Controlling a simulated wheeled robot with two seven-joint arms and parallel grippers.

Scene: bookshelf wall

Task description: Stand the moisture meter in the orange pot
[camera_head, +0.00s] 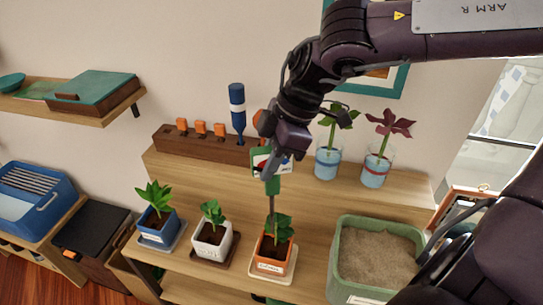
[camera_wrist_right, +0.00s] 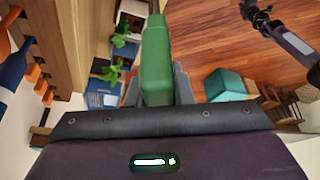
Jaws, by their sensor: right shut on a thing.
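The moisture meter (camera_head: 273,184) has a green body and a thin dark probe pointing down. My right gripper (camera_head: 275,158) is shut on its body, above the orange pot. The green body also shows between the fingers in the right wrist view (camera_wrist_right: 156,62). The orange pot (camera_head: 262,255) holds a leafy green plant (camera_head: 279,228) and stands on a pale saucer (camera_head: 288,275). The probe runs down to the plant's leaves; I cannot tell whether its tip touches the soil. A dark gripper, seemingly my left one (camera_wrist_right: 258,12), shows small in the right wrist view; its jaws are unclear.
A white pot (camera_head: 211,248) and a blue pot (camera_head: 157,237) with plants stand left of the orange pot. A green sand tub (camera_head: 338,262) is to its right. Behind are a wooden tool block (camera_head: 205,145) and two glass plant jars (camera_head: 327,166).

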